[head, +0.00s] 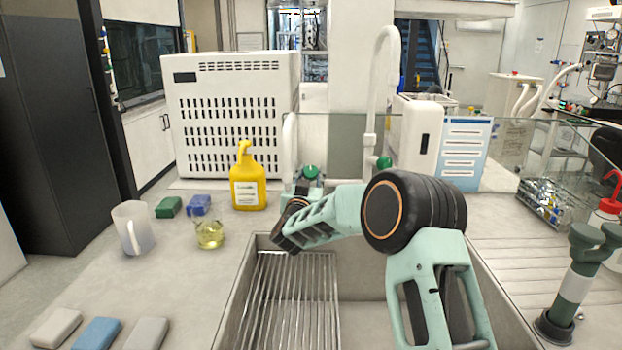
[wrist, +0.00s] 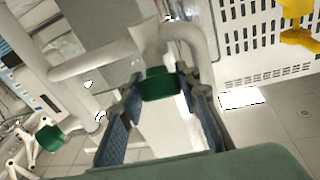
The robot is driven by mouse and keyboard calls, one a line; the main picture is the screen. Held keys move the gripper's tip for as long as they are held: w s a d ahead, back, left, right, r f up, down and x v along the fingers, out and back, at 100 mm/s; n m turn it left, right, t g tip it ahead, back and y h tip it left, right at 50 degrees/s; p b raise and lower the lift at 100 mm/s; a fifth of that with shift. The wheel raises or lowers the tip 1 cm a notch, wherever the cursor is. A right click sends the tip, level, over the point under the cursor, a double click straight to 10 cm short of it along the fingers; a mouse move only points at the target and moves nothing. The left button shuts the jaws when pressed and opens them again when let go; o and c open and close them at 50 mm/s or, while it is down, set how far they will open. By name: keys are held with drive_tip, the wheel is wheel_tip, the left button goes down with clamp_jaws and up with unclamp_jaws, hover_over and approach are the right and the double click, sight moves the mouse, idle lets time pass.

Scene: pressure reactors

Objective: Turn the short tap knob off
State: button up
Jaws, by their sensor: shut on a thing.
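The short tap (head: 290,143) is a low white spout behind the sink, with a green knob (head: 310,172) at its base. My gripper (head: 306,187) is at this knob, partly hidden behind my own wrist in the head view. In the wrist view the short tap's green knob (wrist: 160,84) sits between the two blue-padded fingertips of my gripper (wrist: 161,92), which are shut on it. The tall tap (head: 387,70) stands to the right with its own green knob (head: 384,163). That knob also shows at lower left in the wrist view (wrist: 48,138), clear of my fingers.
A yellow bottle (head: 248,182), a small flask (head: 209,235), a mug (head: 133,228) and sponges stand left of the sink (head: 247,290). A white perforated box (head: 232,110) stands behind. A white unit (head: 415,135) stands right of the tall tap.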

sight(309, 177)
drive_tip(key=shift+r+m+h, duration=0.1)
drive_tip(key=shift+m+h, duration=0.3)
drive_tip(key=shift+m, duration=0.1)
drive_tip(key=o, duration=1.2)
drive_tip(key=shift+v, duration=4)
